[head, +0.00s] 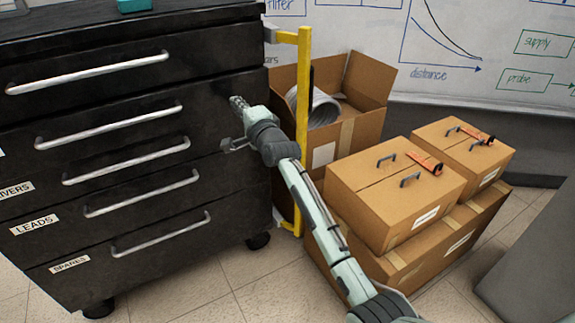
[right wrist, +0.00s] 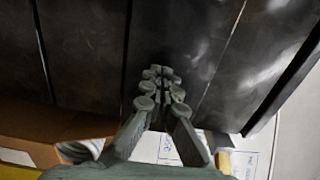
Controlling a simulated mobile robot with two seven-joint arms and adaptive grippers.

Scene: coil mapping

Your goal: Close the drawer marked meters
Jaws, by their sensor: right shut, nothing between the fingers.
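A black drawer cabinet (head: 225,85) fills the left of the head view, with several drawers and long silver handles. The readable labels are LEADS (head: 35,225) and SPARES (head: 69,264); one above ends in "IVERS" and is cut off at the left edge. No label reading meters is in view; the two upper drawers' labels are out of frame. My right gripper (head: 240,104) is shut and empty, at the right end of the drawer fronts. In the right wrist view its fingertips (right wrist: 163,75) are close to the dark drawer fronts; contact cannot be told. My left gripper is not in view.
A yellow upright bar (head: 303,100) stands beside the cabinet's right side. An open cardboard box (head: 365,85) with a coiled hose and stacked closed boxes (head: 395,200) stand to the right. A whiteboard (head: 480,60) is behind. Tiled floor (head: 255,290) is clear in front.

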